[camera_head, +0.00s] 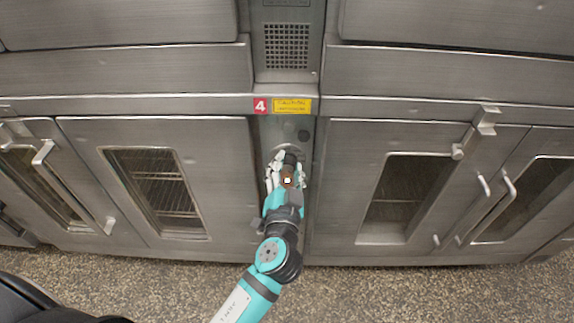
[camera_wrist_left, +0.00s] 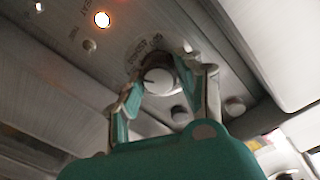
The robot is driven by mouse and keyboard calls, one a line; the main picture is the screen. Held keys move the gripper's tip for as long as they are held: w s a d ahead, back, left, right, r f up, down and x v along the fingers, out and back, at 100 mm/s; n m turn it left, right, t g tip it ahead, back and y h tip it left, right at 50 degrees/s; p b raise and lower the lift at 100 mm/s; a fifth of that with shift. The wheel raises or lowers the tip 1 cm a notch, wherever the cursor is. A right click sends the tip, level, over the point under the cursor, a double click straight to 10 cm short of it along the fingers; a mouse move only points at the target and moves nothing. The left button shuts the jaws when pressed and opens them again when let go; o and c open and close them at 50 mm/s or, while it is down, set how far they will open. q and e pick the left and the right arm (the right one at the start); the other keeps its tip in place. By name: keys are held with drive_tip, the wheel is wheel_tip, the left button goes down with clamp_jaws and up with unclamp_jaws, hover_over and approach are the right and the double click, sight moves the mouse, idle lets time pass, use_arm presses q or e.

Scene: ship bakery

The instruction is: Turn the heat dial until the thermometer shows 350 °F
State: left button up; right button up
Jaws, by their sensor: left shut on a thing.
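The heat dial, a round pale knob with a pointer line (camera_wrist_left: 157,82), sits on the metal control panel (camera_wrist_left: 125,42) in the left wrist view. My left gripper (camera_wrist_left: 161,72) has one finger on each side of this knob and is shut on it. In the head view my left gripper (camera_head: 288,160) is at the narrow panel between the ovens and hides most of the dial. No thermometer reading can be made out in either view. My right gripper is in neither view.
An orange lamp (camera_wrist_left: 102,19) glows on the panel. A smaller knob (camera_wrist_left: 235,107) is right of the dial. Steel oven doors with windows (camera_head: 155,185) (camera_head: 400,190) flank the panel. A red number 4 sign (camera_head: 260,105) and a yellow label (camera_head: 291,106) are above. The speckled floor (camera_head: 420,290) is clear.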

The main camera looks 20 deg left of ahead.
use_arm(q)
drive_tip(key=shift+r+m, duration=0.1)
drive_tip(key=shift+m, duration=0.5)
drive_tip(key=shift+m+p, duration=0.4)
drive_tip(key=shift+m, duration=0.2)
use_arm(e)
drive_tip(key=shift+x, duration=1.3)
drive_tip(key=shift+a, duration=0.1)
use_arm(q)
drive_tip(key=o, duration=1.1)
drive_tip(key=shift+o, duration=0.2)
drive_tip(key=shift+s, duration=0.1)
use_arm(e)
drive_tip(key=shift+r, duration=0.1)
use_arm(q)
drive_tip(key=v, duration=1.1)
drive_tip(key=shift+s, duration=0.35)
